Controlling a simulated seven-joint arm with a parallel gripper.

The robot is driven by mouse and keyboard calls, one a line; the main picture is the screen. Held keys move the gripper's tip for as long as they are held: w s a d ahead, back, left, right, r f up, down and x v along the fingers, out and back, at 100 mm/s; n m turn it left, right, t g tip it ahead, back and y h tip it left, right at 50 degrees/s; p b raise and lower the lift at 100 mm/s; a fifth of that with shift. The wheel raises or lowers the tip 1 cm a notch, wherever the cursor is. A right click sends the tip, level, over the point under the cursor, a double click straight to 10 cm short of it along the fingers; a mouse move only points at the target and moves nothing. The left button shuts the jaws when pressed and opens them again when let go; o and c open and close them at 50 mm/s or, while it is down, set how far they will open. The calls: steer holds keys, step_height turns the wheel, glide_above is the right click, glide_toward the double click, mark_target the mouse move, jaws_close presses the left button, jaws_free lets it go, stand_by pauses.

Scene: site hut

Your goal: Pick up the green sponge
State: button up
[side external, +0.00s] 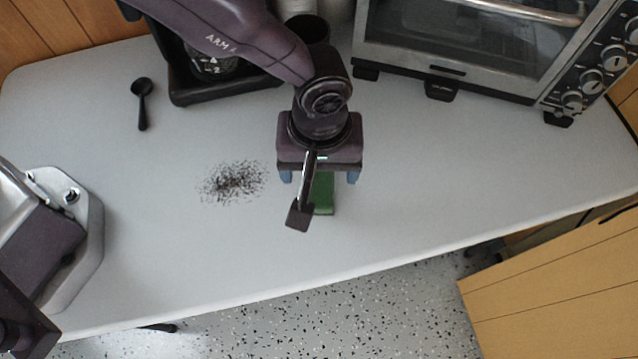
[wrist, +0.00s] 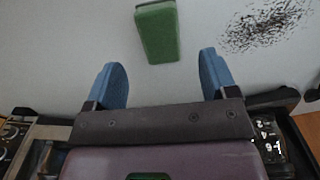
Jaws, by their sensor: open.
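The green sponge (side external: 323,194) lies on the pale worktop, partly hidden under my gripper in the side external view. In the wrist view the sponge (wrist: 158,32) shows as a green block ahead of the fingers, nearly centred between them and apart from both. My gripper (side external: 319,176) is above the worktop with its blue fingers spread. In the wrist view my gripper (wrist: 162,80) is open, with nothing between the fingertips.
Dark crumbs (side external: 233,183) are scattered left of the sponge. A black spoon (side external: 142,103) lies further left. The worktop (side external: 450,170) is clear to the right.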

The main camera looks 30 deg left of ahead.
mark_target(320, 186)
steer(key=shift+f, duration=3.05)
steer(key=c, duration=1)
steer(key=shift+r, duration=0.6)
steer(key=r, duration=0.2)
steer(key=shift+s+a+r, duration=0.2)
steer(key=shift+r, duration=0.15)
steer(key=s+a+r, duration=0.9)
steer(key=a, duration=0.1)
steer(key=shift+s, duration=0.1)
